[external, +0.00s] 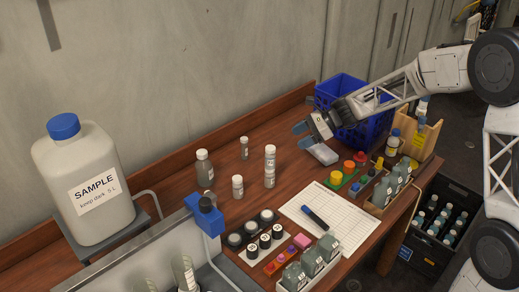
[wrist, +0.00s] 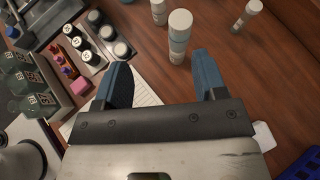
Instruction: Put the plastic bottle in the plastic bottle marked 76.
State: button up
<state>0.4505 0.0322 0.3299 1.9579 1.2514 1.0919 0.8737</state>
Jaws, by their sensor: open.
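Several white-capped plastic bottles stand upright on the wooden table: a wider one (external: 204,170), a short one (external: 237,188), a tall narrow one (external: 269,168) and a small one at the back (external: 244,149). Their labels are too small to read, so I cannot tell which is marked 76. My gripper (external: 302,135) is open and empty, above the table to the right of these bottles. In the wrist view, my blue fingers (wrist: 161,62) are spread wide, with a white-capped bottle (wrist: 179,40) beyond the gap between them. Another bottle (wrist: 247,15) stands at upper right.
A large SAMPLE jug (external: 85,185) stands at left. A blue crate (external: 345,92) is behind my gripper. Bare wood surrounds the white-capped bottles.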

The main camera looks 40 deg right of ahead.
jog(key=s+a+r+n+g+h, duration=0.1)
jog(key=s+a+r+n+g, duration=0.25)
jog(key=s+a+n, duration=0.45)
jog(key=s+a+n+h, duration=0.2)
jog(key=s+n, duration=0.3)
jog(key=s, duration=0.5)
jog(key=s+a+r+n+h, duration=0.1)
jog(key=s+a+n+h, duration=0.2)
jog(key=s, duration=0.8)
jog(key=s+a+r+n+h, duration=0.1)
jog(key=s+a+n+h, duration=0.2)
jog(key=s+n, duration=0.5)
jog(key=shift+s+a+r+g+h, duration=0.2)
jog(key=shift+s+g+h, duration=0.25)
jog(key=shift+s, duration=0.75)
